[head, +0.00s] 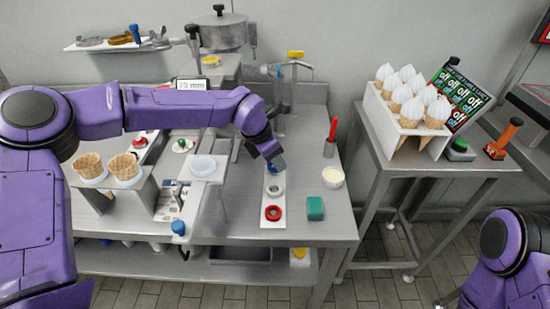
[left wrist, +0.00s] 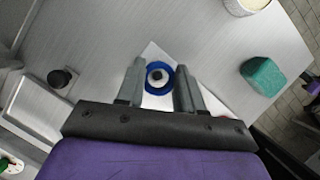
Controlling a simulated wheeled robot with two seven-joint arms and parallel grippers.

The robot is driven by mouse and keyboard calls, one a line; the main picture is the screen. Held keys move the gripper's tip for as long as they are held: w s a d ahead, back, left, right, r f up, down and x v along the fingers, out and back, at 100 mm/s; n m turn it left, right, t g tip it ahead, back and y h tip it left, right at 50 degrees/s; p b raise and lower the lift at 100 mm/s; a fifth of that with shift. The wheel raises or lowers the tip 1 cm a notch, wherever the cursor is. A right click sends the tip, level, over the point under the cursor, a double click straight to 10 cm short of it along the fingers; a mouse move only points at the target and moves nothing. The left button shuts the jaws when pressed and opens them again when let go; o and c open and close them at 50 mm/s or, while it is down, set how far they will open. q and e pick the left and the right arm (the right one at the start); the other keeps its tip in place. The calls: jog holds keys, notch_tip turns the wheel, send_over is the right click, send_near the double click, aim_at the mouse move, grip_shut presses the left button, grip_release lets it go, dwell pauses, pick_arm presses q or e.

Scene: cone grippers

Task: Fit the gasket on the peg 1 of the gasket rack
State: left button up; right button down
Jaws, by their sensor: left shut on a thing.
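The gasket is a blue ring (left wrist: 159,78) between the two fingers of my left gripper (left wrist: 160,88), which is shut on it. In the head view the left gripper (head: 272,163) is at the far end of a white strip, the gasket rack (head: 272,201), and mostly hides the blue ring. The wrist view shows the rack's white corner (left wrist: 151,51) under the ring and a dark round spot in the ring's middle. I cannot tell whether the ring is around a peg or above it. My right gripper is out of view.
A red ring (head: 273,213) and a grey-white ring (head: 275,190) are on the rack's nearer part. A green block (head: 315,208), a cream-filled cup (head: 332,178) and a red-handled tool (head: 331,137) stand to the right. A raised metal stand (head: 205,169) is to the left.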

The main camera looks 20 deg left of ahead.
pick_arm(q)
jog(key=shift+p, duration=0.35)
dwell(0.4)
jog(key=shift+f, duration=0.2)
jog(key=shift+f+b, duration=0.65)
jog(key=shift+f, duration=0.25)
jog(key=o, duration=1.1)
jog(key=shift+r, duration=0.1)
jog(key=v, duration=1)
jog(key=shift+s+a+r+b, duration=0.1)
jog(key=shift+r+b, duration=0.15)
jog(key=shift+b, duration=0.15)
jog(key=shift+f, duration=0.1)
